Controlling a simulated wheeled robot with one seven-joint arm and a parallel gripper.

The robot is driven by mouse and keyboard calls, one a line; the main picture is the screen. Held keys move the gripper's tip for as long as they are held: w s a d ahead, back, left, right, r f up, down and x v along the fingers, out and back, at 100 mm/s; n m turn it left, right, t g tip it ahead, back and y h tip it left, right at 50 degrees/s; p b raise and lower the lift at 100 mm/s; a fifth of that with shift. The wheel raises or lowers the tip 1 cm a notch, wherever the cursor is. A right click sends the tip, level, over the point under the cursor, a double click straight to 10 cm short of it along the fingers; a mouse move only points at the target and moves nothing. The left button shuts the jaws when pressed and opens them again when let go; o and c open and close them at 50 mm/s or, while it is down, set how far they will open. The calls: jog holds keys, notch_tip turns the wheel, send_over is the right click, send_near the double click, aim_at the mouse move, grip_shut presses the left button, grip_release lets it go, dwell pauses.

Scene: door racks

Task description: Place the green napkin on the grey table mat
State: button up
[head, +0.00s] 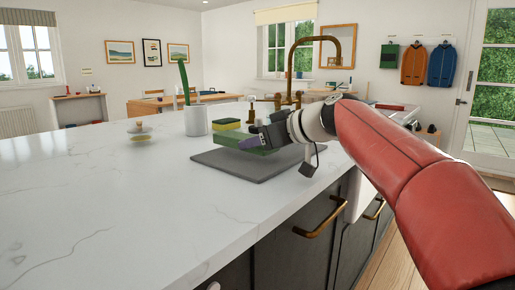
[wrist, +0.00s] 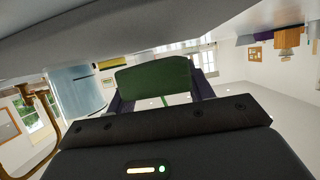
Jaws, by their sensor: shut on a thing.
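The grey table mat (head: 262,170) lies flat on the white counter near its front edge. The green napkin (head: 236,141) is over the far left part of the mat, low down. I cannot tell whether it touches the mat. My gripper (head: 250,140) is shut on it, reaching in from the right. In the wrist view the green napkin (wrist: 153,78) sits between the two dark fingers of my gripper (wrist: 160,98). My gripper hides part of the napkin and the mat's back right part.
A white pot (head: 197,121) with a tall green stem stands left of the mat. A yellow and green sponge (head: 228,123) is behind the napkin. A brass tap (head: 296,75) rises behind my gripper. A small dish (head: 139,130) stands farther left. The counter's front left is clear.

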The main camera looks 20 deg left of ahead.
jog(key=shift+r, duration=0.15)
jog(key=shift+f+b, duration=0.4)
jog(key=shift+f, duration=0.05)
jog(key=shift+f, duration=0.2)
jog(key=o, duration=1)
